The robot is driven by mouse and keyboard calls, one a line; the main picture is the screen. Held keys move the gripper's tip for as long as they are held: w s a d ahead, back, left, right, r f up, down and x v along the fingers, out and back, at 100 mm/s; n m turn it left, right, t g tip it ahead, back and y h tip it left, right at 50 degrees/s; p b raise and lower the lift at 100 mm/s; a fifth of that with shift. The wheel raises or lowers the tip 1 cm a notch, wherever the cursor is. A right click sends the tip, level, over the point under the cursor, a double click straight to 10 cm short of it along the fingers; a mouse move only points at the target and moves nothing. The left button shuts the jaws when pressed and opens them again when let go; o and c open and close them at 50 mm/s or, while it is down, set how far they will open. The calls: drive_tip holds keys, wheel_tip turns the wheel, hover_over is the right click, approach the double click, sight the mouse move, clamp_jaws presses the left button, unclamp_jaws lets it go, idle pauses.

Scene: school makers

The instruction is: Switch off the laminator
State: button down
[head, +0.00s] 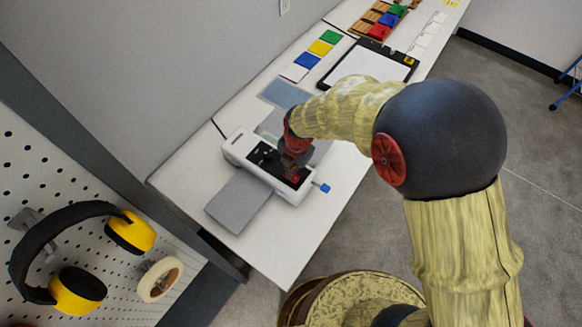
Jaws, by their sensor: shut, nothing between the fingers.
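The laminator (237,149) is a white machine with a black top panel, on the near end of the long white table. Grey sheets or trays stick out on both of its long sides. A small blue piece (324,187) shows at its right end. My gripper (291,176) is shut and empty, low over the right part of the black panel. Whether it touches the panel cannot be told. The gripper and wrist hide part of the panel, and its switch cannot be made out clearly.
Behind on the table (291,267) are coloured cards (320,47), a black-framed white board (371,62) and a wooden tray of coloured pieces (364,25). A pegboard with yellow ear defenders (76,291) and a tape roll (160,279) stands at the left. Open floor lies at the right.

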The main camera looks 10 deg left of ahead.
drive_tip(key=shift+a+f+b, duration=0.15)
drive_tip(key=shift+f+b, duration=0.35)
drive_tip(key=shift+b, duration=0.05)
drive_tip(key=shift+r, duration=0.15)
drive_tip(key=shift+d, duration=0.2)
drive_tip(key=shift+s+d, duration=0.3)
drive_tip(key=shift+d, duration=0.3)
drive_tip(key=shift+r, duration=0.1)
